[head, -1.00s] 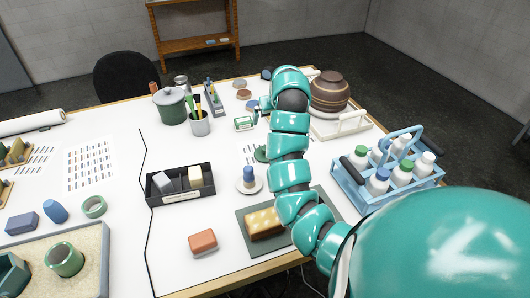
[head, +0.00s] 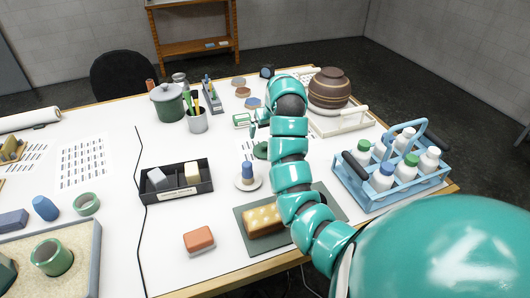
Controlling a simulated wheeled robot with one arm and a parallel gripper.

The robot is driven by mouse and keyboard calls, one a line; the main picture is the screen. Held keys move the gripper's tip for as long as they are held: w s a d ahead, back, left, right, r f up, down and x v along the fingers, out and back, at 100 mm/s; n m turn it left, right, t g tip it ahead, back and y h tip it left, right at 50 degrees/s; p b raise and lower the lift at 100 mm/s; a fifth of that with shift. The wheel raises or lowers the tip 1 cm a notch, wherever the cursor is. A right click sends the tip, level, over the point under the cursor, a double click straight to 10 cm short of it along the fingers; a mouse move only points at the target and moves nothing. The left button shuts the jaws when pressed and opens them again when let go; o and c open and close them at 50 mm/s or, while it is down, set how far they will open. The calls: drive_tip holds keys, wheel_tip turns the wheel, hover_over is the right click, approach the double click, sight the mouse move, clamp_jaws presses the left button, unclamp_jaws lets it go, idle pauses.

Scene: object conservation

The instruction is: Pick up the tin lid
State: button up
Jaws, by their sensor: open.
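A small dark green round piece (head: 261,151) lies on the white table just left of my arm, which partly hides it. It may be the tin lid, but it is too small to be sure. A green pot (head: 168,104) with a grey-green knobbed lid (head: 167,91) stands at the back left. My gripper (head: 256,126) is open at the far end of my teal arm, its fingers above the table, beyond the dark green piece and apart from it. My arm hides part of the gripper.
A pen cup (head: 197,122) and a green-and-white item (head: 241,120) are left of my gripper. A brown jar (head: 329,88) and a blue bottle carrier (head: 390,185) stand right of my arm. A black tray (head: 177,190) and blue peg on a saucer (head: 247,184) are nearer.

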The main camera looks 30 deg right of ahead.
sight(265, 144)
drive_tip(key=shift+b+x, duration=0.5)
drive_tip(key=shift+x, duration=1.35)
drive_tip(key=shift+w+d+f+p, duration=0.1)
drive_tip(key=shift+w+f+p, duration=0.05)
drive_tip(key=shift+f+p, duration=0.3)
drive_tip(key=shift+w+f+p, duration=0.3)
drive_tip(key=shift+f, duration=0.25)
drive_tip(key=p+x, duration=0.2)
drive_tip(key=shift+w+f, duration=0.15)
drive_tip(key=shift+f, duration=0.1)
drive_tip(key=shift+p+x, duration=0.55)
drive_tip(key=shift+x, duration=0.75)
drive_tip(key=c, duration=0.9)
